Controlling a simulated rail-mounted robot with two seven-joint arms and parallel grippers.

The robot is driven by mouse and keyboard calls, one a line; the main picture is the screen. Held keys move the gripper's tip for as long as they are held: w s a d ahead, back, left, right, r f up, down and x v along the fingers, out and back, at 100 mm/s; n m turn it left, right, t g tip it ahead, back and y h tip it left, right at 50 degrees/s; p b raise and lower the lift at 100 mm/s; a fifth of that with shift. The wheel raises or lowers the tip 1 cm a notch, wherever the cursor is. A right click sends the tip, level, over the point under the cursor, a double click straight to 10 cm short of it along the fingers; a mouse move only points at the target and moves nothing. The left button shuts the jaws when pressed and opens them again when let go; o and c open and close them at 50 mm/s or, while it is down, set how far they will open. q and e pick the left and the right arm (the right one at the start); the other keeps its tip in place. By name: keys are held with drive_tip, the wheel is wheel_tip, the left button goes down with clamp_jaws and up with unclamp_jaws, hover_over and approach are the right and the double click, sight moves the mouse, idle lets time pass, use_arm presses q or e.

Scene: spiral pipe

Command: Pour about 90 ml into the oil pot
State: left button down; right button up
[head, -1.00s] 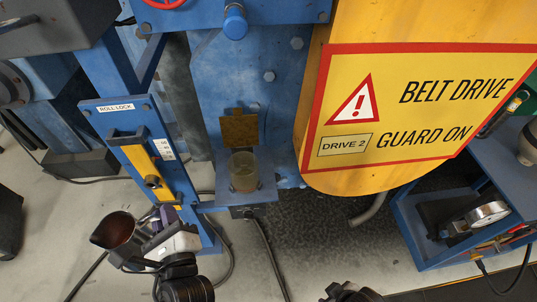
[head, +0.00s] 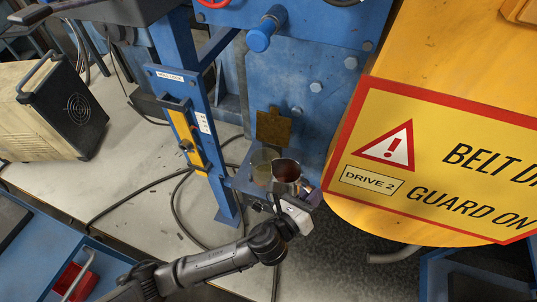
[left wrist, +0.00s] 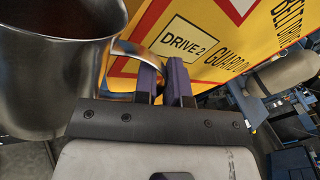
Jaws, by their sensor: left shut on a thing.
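The oil pot, a clear cup (head: 260,160), stands on a small blue shelf below a raised brass flap (head: 273,127). The metal jug (head: 287,173) with dark brown liquid inside is close in front and to the right of it, hiding part of it. I cannot tell whether they touch. The jug looks about upright. My left gripper (head: 303,190) is shut on the jug's handle. In the left wrist view the jug (left wrist: 50,85) fills the left side, its handle (left wrist: 128,52) at the purple fingers (left wrist: 166,75). My right gripper is not in view.
The yellow belt guard (head: 400,40) stands close on the right of the jug. A blue post with a yellow roll lock lever (head: 187,138) stands left of the shelf. Cables (head: 150,187) lie on the floor. A beige box (head: 50,110) stands at the left.

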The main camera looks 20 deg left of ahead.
sight(306, 188)
use_arm(q)
drive_tip(key=shift+s+d+f+m+g+h+p, duration=0.2)
drive_tip(key=shift+f+m+g+h+p, duration=0.3)
drive_tip(key=shift+f, duration=0.4)
drive_tip(key=shift+s+d+f+m+g+h+p, duration=0.15)
drive_tip(key=shift+s+f+m+h, duration=0.15)
drive_tip(key=shift+f+h, duration=0.5)
drive_tip(key=shift+s+d+f+m+g+h+p, duration=0.1)
drive_tip(key=shift+s+f+m+g+h+p, duration=0.3)
drive_tip(key=shift+f, duration=0.6)
drive_tip(key=shift+w, duration=0.2)
drive_tip(key=shift+a+r, duration=0.1)
drive_tip(key=a+r+n+p, duration=0.1)
drive_tip(key=r, duration=0.2)
drive_tip(key=w+r+n+p, duration=0.1)
drive_tip(key=r+p, duration=0.1)
drive_tip(key=r, duration=0.1)
drive_tip(key=a+r+n+p, duration=0.1)
drive_tip(key=r+p, duration=0.1)
drive_tip(key=r, duration=0.1)
drive_tip(key=shift+w+a+n, duration=0.3)
drive_tip(key=shift+w+a, duration=0.05)
drive_tip(key=w+a+r+n, duration=0.3)
drive_tip(key=a+r+n, duration=0.2)
drive_tip(key=n, duration=0.3)
drive_tip(key=shift+w+a+n+t, duration=0.3)
drive_tip(key=shift+w+a+t, duration=0.1)
drive_tip(key=shift+a, duration=0.45)
